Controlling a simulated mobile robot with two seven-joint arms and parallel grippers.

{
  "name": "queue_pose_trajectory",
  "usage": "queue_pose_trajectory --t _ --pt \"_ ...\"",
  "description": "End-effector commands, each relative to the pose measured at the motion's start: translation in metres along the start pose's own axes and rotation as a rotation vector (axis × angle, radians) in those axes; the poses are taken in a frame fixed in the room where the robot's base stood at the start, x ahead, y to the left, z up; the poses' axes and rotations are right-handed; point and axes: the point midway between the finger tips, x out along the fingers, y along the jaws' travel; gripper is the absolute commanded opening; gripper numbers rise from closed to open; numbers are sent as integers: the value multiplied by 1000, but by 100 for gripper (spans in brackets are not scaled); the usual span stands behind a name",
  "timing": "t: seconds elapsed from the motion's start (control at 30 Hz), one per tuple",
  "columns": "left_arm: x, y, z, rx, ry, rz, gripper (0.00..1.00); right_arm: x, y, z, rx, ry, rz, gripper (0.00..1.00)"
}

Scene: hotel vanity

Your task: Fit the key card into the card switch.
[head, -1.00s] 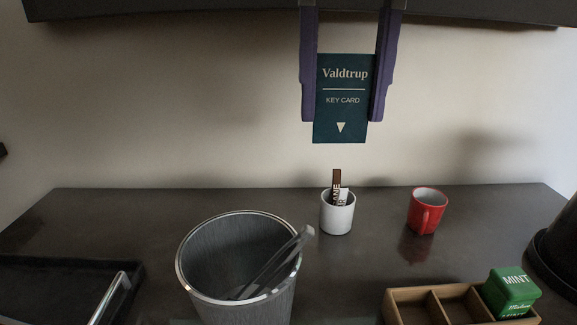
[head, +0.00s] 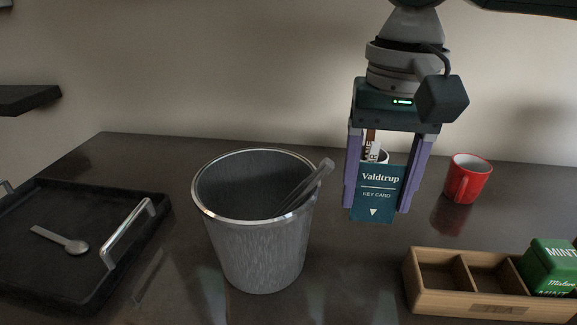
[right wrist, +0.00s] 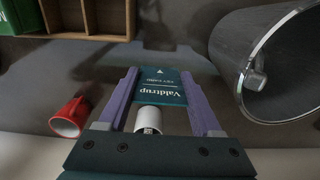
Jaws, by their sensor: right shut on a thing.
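The teal key card (head: 377,192), marked "Valdtrup KEY CARD" with a pale arrow pointing down, is held upright between the purple fingers of my right gripper (head: 376,206). The gripper is shut on the card's side edges, in front of the white cup. The card also shows in the right wrist view (right wrist: 163,84), between the fingers (right wrist: 161,78). The card switch is not in view in either frame. My left gripper is not in view.
A metal ice bucket (head: 255,245) with tongs (head: 308,185) stands left of the card. A white cup (right wrist: 150,118) with sachets is behind it. A red mug (head: 467,180), wooden box (head: 470,309) and green mint tin (head: 549,265) are right. A black tray (head: 50,275) holds a spoon (head: 62,240).

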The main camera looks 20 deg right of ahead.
Motion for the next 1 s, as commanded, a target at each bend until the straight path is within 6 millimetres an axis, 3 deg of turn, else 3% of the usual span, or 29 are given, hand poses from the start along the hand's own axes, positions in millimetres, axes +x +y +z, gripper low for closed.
queue_pose_trajectory --t 0.23,0.67,0.7,0.93,1.0 --pt "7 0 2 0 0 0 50 38 1 1 0 -2 2 15" --pt "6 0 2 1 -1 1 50 44 0 1 0 -2 2 15" --pt "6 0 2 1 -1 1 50 44 0 0 0 -1 1 69" --pt "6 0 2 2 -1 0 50 44 0 0 0 -1 1 95" --pt "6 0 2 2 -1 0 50 44 0 0 0 -1 1 96"
